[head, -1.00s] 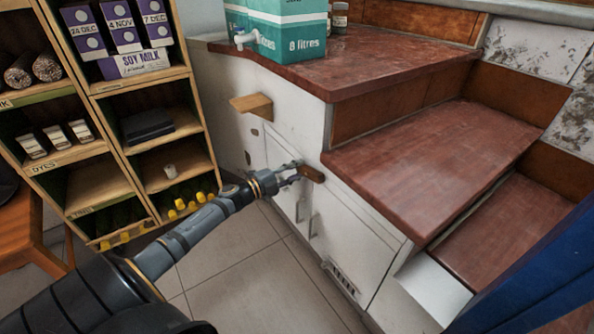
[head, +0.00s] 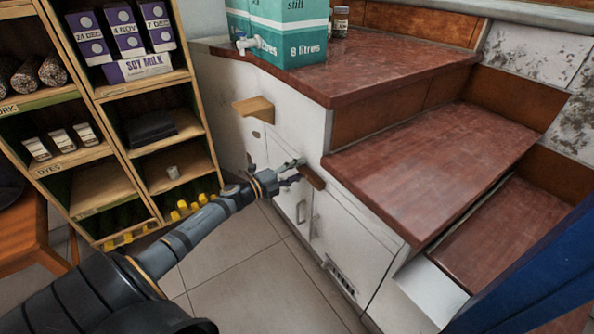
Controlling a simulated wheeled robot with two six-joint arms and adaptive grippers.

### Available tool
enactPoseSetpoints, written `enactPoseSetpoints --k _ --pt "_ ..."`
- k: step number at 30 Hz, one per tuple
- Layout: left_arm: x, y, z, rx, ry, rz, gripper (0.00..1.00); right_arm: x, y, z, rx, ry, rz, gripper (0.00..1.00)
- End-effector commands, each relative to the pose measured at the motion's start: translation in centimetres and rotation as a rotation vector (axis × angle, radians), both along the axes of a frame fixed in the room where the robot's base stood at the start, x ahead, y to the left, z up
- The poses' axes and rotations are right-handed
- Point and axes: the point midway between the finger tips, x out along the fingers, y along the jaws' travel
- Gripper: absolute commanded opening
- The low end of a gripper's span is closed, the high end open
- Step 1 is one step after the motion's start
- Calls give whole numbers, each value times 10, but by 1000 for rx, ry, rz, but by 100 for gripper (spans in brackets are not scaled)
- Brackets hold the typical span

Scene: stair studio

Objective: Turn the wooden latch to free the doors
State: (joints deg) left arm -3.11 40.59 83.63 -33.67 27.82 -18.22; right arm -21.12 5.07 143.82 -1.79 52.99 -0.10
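The brown wooden latch (head: 313,178) sits on the white cupboard front under the red counter edge, slanting down to the right. Below it are two white doors, the left door (head: 284,205) and the right door (head: 345,235), each with a small metal handle. My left gripper (head: 301,171) is at the latch's upper left end. Its fingers are apart, one above and one below that end. Whether they touch the latch is too small to tell. My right gripper is not in view.
A wooden block (head: 253,107) juts from the cupboard side, above and left of my gripper. A wooden shelf unit (head: 130,145) stands at left. A teal water box (head: 290,30) stands on the counter (head: 370,65). Red steps (head: 435,165) rise at right. The tiled floor (head: 235,265) below is clear.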

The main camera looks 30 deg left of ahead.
Motion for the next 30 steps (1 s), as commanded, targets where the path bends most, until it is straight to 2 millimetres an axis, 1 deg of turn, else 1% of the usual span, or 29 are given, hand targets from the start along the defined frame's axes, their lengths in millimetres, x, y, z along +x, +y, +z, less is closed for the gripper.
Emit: enactPoseSetpoints --k 8,11,14,21,30 --pt "0 0 0 -2 1 1 49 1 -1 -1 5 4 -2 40" --pt "-4 2 0 0 2 0 49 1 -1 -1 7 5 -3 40" --pt "-14 7 -1 2 4 0 49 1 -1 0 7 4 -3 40" --pt "-49 20 -2 3 7 -4 49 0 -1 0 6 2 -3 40" --pt "-87 35 -2 2 8 -4 49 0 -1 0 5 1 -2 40"
